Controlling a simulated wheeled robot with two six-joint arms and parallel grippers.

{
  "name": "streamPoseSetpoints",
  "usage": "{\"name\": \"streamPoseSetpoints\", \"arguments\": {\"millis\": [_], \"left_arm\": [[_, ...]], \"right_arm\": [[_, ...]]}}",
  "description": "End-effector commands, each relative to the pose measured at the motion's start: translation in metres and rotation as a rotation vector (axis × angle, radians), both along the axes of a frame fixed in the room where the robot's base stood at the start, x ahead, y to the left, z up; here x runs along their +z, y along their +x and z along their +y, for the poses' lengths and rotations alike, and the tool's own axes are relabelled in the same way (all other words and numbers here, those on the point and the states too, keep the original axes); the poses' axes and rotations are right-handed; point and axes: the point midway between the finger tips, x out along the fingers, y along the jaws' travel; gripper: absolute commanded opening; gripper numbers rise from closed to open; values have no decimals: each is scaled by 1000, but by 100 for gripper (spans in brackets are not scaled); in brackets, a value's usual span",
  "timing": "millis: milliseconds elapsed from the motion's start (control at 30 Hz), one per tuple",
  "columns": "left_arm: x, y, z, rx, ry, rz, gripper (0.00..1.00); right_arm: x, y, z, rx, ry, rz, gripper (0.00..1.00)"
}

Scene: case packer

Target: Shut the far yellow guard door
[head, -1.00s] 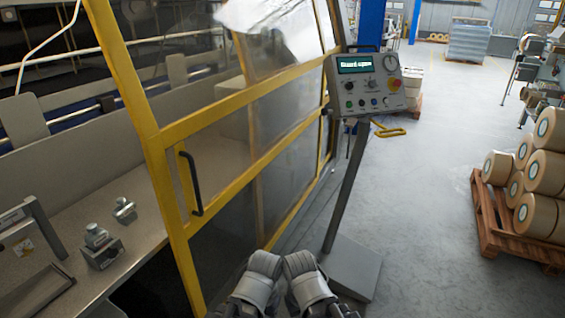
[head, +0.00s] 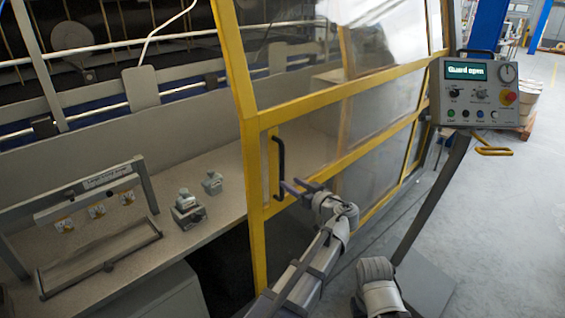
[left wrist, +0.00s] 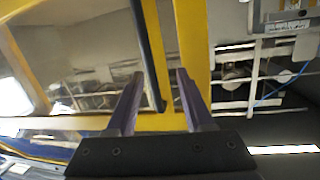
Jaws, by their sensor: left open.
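The yellow-framed guard door (head: 258,196) with clear panes stands in the middle of the head view, its left edge beside an open bay. Its black upright handle (head: 280,168) is on the left post; it also shows in the left wrist view (left wrist: 147,45). My left gripper (head: 291,188) is open at the handle's lower part. In the left wrist view the handle's lower end appears between the two fingers (left wrist: 155,85), with no clear grip on it. My right arm shows at the bottom, but its fingers do not.
A control panel (head: 480,92) on a slanted post reads "Guard open", right of the door. Left, a bench (head: 160,228) carries small metal blocks (head: 187,209) and a grey frame (head: 92,262).

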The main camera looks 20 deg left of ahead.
Motion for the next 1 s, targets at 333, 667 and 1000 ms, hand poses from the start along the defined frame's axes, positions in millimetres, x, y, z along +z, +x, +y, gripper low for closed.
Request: {"name": "streamPoseSetpoints", "arguments": {"millis": [333,667,1000], "left_arm": [[30,23,0,-27,47,-164,52],[30,49,32,-24,47,-161,52],[29,69,59,-26,47,-161,52]], "right_arm": [[0,0,0,0,0,0,0],[0,0,0,0,0,0,0],[0,0,0,0,0,0,0]]}}
